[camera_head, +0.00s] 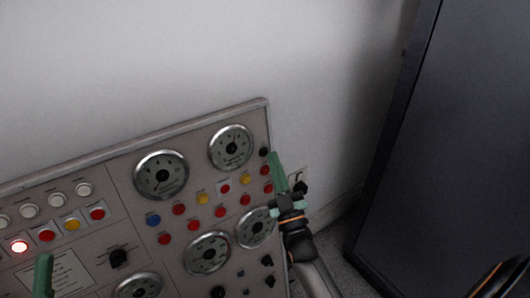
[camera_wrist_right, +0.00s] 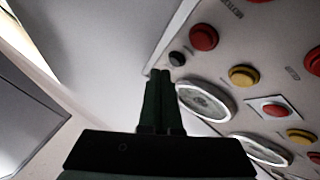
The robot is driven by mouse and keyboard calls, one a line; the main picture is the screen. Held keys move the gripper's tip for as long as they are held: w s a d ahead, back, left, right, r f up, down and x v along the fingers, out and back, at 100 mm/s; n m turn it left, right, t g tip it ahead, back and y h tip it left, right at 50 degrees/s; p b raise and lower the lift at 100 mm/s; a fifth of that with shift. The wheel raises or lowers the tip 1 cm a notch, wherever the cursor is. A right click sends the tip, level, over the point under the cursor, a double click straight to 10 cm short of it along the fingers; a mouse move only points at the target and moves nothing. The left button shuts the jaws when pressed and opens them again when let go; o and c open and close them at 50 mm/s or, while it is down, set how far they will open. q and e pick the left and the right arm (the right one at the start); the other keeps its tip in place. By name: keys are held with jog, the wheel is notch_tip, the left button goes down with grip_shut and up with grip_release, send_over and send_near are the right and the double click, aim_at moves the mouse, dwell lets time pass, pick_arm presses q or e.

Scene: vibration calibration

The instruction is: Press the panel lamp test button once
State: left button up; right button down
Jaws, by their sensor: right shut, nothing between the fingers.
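The grey control panel (camera_head: 100,170) carries red, yellow, blue and white buttons and round gauges. I cannot read which button is labelled lamp test. My right gripper (camera_head: 274,156) is shut and empty at the panel's upper right edge. Its green fingertips are close to a small black button (camera_head: 263,152); I cannot tell if they touch. In the right wrist view the shut fingers (camera_wrist_right: 160,74) point just beside that black button (camera_wrist_right: 177,59), with a red button (camera_wrist_right: 204,37) further right. A green fingertip of my left gripper (camera_head: 43,262) shows at the lower left; its opening is unclear.
Gauges (camera_head: 161,175) and black knobs (camera_head: 118,258) sit between the buttons. A pale wall (camera_head: 200,60) is behind the panel. A tall dark cabinet (camera_head: 450,150) stands at the right, with a gap of floor between.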

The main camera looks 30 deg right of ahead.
jog(key=shift+w, duration=0.45)
jog(key=shift+w+a+f, duration=0.1)
jog(key=shift+w+f, duration=0.05)
jog(key=shift+w, duration=0.2)
dwell(0.7)
jog(key=shift+s, duration=0.1)
jog(key=shift+s+p, duration=0.4)
jog(key=shift+s, duration=0.3)
jog(key=s+p, duration=0.1)
jog(key=s+r+p, duration=0.1)
jog(key=s, duration=0.1)
jog(key=s+p, duration=0.1)
jog(key=s, duration=0.1)
jog(key=shift+d+r, duration=0.15)
jog(key=shift+d, duration=0.15)
